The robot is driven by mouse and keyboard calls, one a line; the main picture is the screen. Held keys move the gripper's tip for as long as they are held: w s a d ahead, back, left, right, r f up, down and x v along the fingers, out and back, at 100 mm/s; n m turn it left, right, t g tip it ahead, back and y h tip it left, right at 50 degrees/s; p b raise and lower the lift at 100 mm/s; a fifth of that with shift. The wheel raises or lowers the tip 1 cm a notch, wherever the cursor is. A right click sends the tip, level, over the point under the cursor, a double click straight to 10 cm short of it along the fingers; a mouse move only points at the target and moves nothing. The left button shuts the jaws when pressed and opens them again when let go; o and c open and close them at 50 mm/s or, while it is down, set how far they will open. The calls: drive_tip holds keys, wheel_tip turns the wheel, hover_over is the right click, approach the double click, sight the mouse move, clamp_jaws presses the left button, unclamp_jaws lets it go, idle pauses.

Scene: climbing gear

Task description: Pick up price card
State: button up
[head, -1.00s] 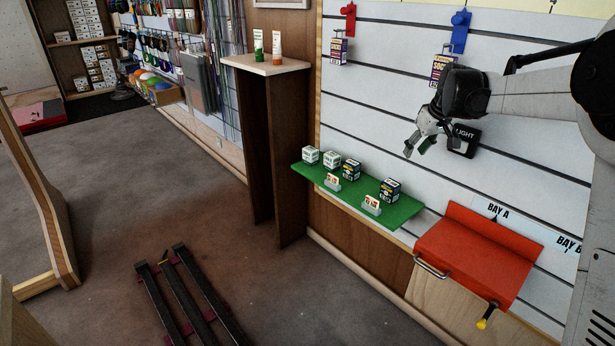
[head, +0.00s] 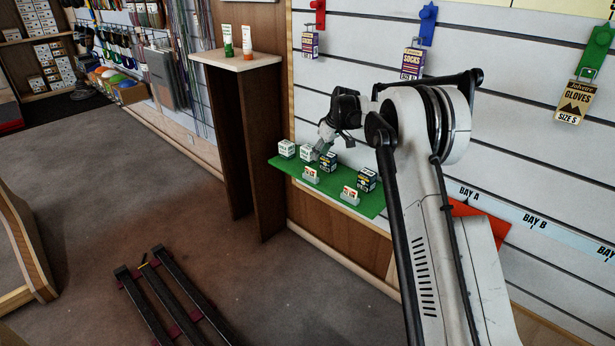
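Two small price cards sit in clear holders at the front edge of a green shelf (head: 284,164). The left price card (head: 310,172) stands in front of the white boxes, and the right price card (head: 350,193) stands in front of a dark box. My gripper (head: 318,154) is above the shelf, among the boxes and behind the left card. Its fingers point down and are small and partly merged with the boxes, so I cannot tell how far apart they are. It appears apart from both cards.
Two white boxes (head: 287,149) and two dark boxes (head: 367,179) stand on the shelf close to my gripper. A wooden pedestal (head: 258,130) with two tubes stands at left. Packs hang on the slatted wall above.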

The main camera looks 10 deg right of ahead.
sight(311, 169)
drive_tip(key=b+x, duration=0.1)
drive_tip(key=x, duration=0.4)
drive_tip(key=shift+f, duration=0.1)
drive_tip(key=shift+w+a+b+x, duration=0.15)
drive_tip(key=shift+b+x, duration=0.3)
drive_tip(key=shift+x, duration=0.85)
drive_tip(key=shift+w+a+b+x, duration=0.15)
drive_tip(key=shift+b+x, duration=0.3)
drive_tip(key=shift+x, duration=0.85)
drive_tip(key=shift+r, duration=0.2)
drive_tip(key=shift+s, duration=0.1)
drive_tip(key=shift+c, duration=0.4)
clamp_jaws()
